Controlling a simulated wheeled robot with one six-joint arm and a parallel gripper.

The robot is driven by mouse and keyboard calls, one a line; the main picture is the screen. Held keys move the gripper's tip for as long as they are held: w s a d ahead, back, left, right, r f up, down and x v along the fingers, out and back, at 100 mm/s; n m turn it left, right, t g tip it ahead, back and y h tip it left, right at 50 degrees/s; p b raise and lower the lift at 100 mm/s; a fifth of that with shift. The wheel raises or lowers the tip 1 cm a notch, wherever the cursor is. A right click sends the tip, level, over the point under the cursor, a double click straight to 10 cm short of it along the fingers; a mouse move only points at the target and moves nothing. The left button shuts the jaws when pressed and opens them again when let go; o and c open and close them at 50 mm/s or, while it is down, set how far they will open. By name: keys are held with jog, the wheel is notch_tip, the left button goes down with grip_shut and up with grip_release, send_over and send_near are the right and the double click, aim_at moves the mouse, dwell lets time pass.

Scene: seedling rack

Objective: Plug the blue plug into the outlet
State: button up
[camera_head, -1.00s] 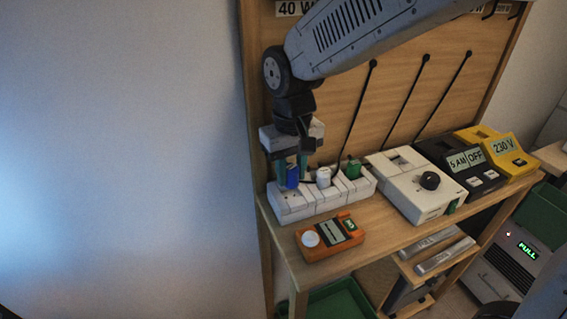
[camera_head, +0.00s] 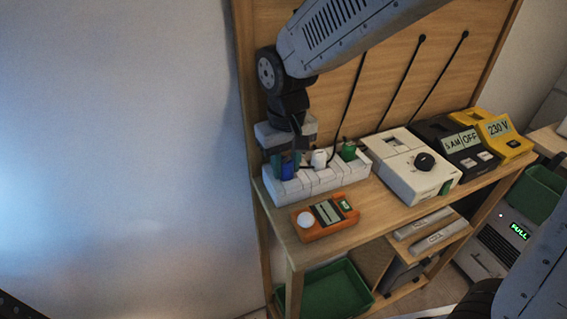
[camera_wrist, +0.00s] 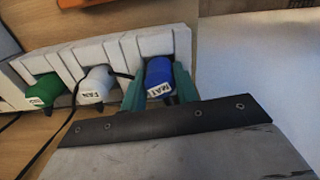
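The blue plug (camera_head: 287,171), labelled MAT in the wrist view (camera_wrist: 159,76), is at the end socket of the white outlet strip (camera_head: 325,184). In the wrist view the strip (camera_wrist: 92,50) runs to the left, and the plug's front is in the end socket's recess. I cannot tell if it is fully seated. My gripper (camera_head: 286,163) is above the strip's left end. Its teal fingers lie against both sides of the plug in the wrist view (camera_wrist: 159,88). The plug's prongs are hidden.
A white FAN plug (camera_head: 319,159) and a green plug (camera_head: 348,151) sit in the strip beside it, with black cords. An orange meter (camera_head: 325,217) lies in front. A white dial box (camera_head: 408,170), black unit (camera_head: 456,145) and yellow unit (camera_head: 503,133) stand right.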

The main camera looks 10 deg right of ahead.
jog(key=shift+s+f, duration=0.15)
jog(key=shift+f, duration=0.15)
jog(key=shift+o, duration=0.3)
jog(key=shift+r, duration=0.2)
jog(key=shift+o, duration=0.4)
notch_tip(320, 180, up, 8)
jog(key=shift+g, duration=0.4)
jog(key=s+d, duration=0.1)
jog(key=s+d+f, duration=0.1)
jog(key=s, duration=0.1)
jog(key=shift+d, duration=0.25)
jog(key=s+d+r+m+t, duration=0.2)
jog(key=s+d+r+m, duration=0.1)
jog(key=s+d, duration=1.3)
jog(key=shift+d+m, duration=0.6)
jog(key=shift+d, duration=0.2)
